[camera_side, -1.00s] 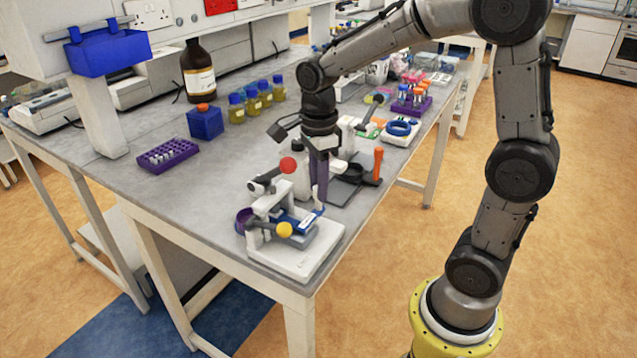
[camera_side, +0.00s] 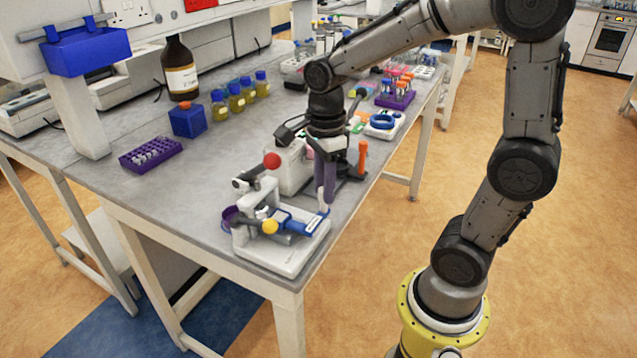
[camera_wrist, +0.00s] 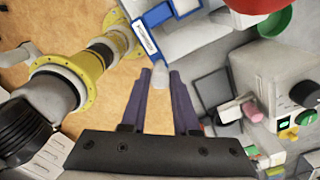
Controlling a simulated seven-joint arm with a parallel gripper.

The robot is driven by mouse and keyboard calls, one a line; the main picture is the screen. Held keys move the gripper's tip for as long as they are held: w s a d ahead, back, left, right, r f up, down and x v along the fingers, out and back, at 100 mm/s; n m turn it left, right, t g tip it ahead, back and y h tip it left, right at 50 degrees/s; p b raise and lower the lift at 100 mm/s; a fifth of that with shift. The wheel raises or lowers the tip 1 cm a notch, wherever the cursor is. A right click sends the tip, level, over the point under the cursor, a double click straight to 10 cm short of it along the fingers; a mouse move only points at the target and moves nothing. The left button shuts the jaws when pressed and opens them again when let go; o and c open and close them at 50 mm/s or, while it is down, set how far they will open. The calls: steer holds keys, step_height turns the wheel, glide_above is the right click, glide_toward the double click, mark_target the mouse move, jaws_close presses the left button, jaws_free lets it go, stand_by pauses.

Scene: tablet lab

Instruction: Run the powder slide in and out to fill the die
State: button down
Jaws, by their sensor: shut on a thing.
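A small tablet press with a white base (camera_side: 285,258) stands at the bench's near corner. It has a red ball knob (camera_side: 272,160) and a yellow ball knob (camera_side: 270,227). The blue powder slide (camera_side: 297,224) lies across the press and sticks out to the right. It also shows in the wrist view (camera_wrist: 157,17), with a white label on its end. My gripper (camera_side: 325,207) points down at the slide's outer end. In the wrist view its purple fingers (camera_wrist: 161,80) are shut on the slide's pale grip tab (camera_wrist: 161,76). The die cannot be made out.
A white instrument (camera_side: 290,168) and an orange-handled device (camera_side: 362,158) stand close behind my gripper. A purple rack (camera_side: 150,154), a blue box (camera_side: 187,121) and several capped bottles (camera_side: 236,98) are farther back. The bench edge is near on the right.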

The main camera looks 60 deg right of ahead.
steer(key=shift+s, duration=0.2)
steer(key=c, duration=0.7)
jaws_free()
steer(key=shift+o, duration=0.2)
step_height(320, 180, up, 14)
steer(key=s+a+f+n+t, duration=0.2)
steer(key=s+f+n, duration=0.2)
steer(key=n, duration=0.8)
steer(key=s+a+f+n+t, duration=0.1)
steer(key=s+f+n+t, duration=0.2)
steer(key=n, duration=0.9)
steer(key=s, duration=0.3)
steer(key=shift+s+a+f+n+t, duration=0.2)
steer(key=shift+a+f+n+t, duration=0.1)
steer(key=shift+a+f+n, duration=0.1)
